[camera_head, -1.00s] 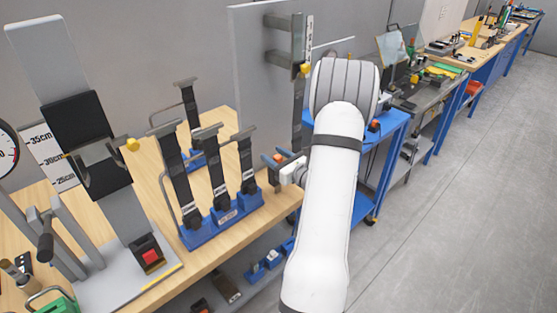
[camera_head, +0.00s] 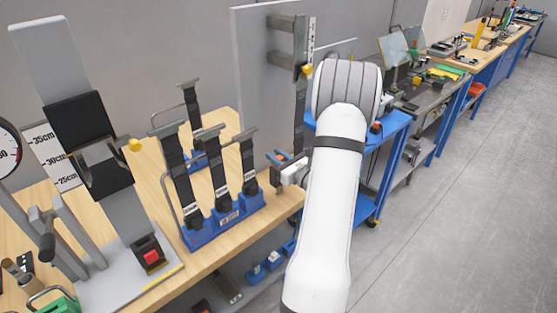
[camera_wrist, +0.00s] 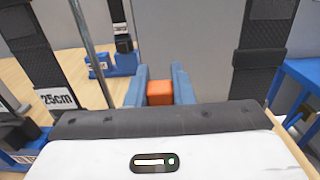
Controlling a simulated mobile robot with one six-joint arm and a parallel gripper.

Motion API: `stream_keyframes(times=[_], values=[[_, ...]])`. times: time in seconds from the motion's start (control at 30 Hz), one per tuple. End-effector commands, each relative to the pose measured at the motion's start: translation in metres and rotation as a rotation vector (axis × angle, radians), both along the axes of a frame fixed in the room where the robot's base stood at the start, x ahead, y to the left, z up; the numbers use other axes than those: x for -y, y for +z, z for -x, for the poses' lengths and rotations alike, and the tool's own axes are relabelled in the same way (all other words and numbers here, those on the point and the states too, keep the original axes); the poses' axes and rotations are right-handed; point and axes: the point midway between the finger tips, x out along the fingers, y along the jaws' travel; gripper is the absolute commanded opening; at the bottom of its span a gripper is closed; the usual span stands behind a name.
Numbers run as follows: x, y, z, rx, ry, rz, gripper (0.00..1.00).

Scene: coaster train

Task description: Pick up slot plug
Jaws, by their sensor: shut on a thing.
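The slot plug looks like a small orange block (camera_wrist: 159,93) in the wrist view. It sits between the two blue fingers of my gripper (camera_wrist: 160,88), which are shut on it. In the head view my gripper (camera_head: 278,160) is at the front edge of the wooden bench, right of the blue strap rack and close to the grey upright panel. Much of the plug is hidden there by the fingers, and my arm covers the area to the right.
A blue rack (camera_head: 222,222) with several black straps stands on the wooden bench (camera_head: 205,262), left of my gripper. A grey panel (camera_head: 262,95) with a hanging strap (camera_head: 299,115) rises behind it. A blue cart (camera_head: 392,135) stands to the right. The grey floor (camera_head: 460,220) is open.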

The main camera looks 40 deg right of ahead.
Motion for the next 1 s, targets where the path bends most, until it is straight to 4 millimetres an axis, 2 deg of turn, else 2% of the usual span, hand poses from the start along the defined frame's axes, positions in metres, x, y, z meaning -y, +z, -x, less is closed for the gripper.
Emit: stream_keyframes(times=[0.27, 0.7, 0.83, 1.0], values=[[0.0, 0.022, 0.0, 0.002, 0.0, 0.003, 0.0], [0.001, 0.086, 0.001, 0.003, -0.001, 0.004, 0.0], [0.002, 0.096, 0.003, 0.001, -0.003, 0.002, 0.0], [0.003, 0.099, 0.014, 0.0, -0.004, 0.0, 0.0]])
